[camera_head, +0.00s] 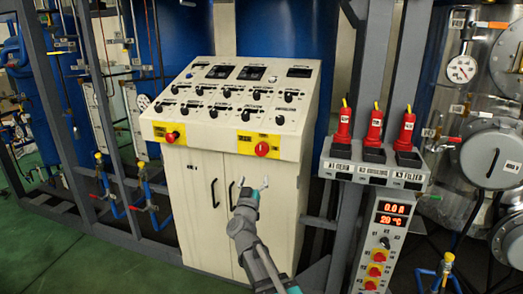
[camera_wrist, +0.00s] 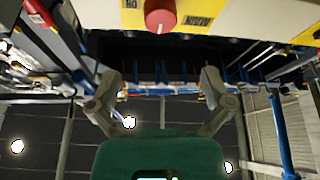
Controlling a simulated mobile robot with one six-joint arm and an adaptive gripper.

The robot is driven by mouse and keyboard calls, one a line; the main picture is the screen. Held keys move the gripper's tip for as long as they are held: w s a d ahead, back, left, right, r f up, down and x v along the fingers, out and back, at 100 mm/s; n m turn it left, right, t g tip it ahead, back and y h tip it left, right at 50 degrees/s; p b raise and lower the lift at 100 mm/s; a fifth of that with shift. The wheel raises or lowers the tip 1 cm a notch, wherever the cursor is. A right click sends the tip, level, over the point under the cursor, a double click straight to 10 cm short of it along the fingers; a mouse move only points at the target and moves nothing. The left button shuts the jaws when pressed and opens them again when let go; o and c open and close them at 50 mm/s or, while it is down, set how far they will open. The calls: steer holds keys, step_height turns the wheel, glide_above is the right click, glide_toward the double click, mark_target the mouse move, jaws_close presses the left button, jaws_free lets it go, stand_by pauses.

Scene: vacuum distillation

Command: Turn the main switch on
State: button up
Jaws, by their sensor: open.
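The control panel (camera_head: 228,100) is a cream console with a sloped face. Two red knobs on yellow plates sit along its front edge, a left one (camera_head: 172,137) and a right one (camera_head: 262,149). My gripper (camera_head: 253,184) is just below the right knob, open and apart from it. In the wrist view my gripper (camera_wrist: 160,85) has its fingers spread with nothing between them. A red knob (camera_wrist: 160,15) shows beyond the fingers at the top edge, partly cut off, with upside-down labels beside it. I cannot read the knob's setting clearly.
Cabinet doors (camera_head: 205,205) with black handles are below the panel. To the right, a grey holder (camera_head: 345,172) carries red-handled tools above a box with a red display (camera_head: 394,208). A grey frame post (camera_head: 372,80) stands beside the panel. Green floor (camera_head: 90,250) is open at left.

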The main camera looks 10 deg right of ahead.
mark_target(261, 151)
steer(key=p+x, duration=0.5)
steer(key=x, duration=0.8)
steer(key=shift+w+d+r, duration=0.1)
steer(key=shift+w, duration=0.25)
steer(key=c, duration=1.1)
steer(key=shift+o, duration=0.2)
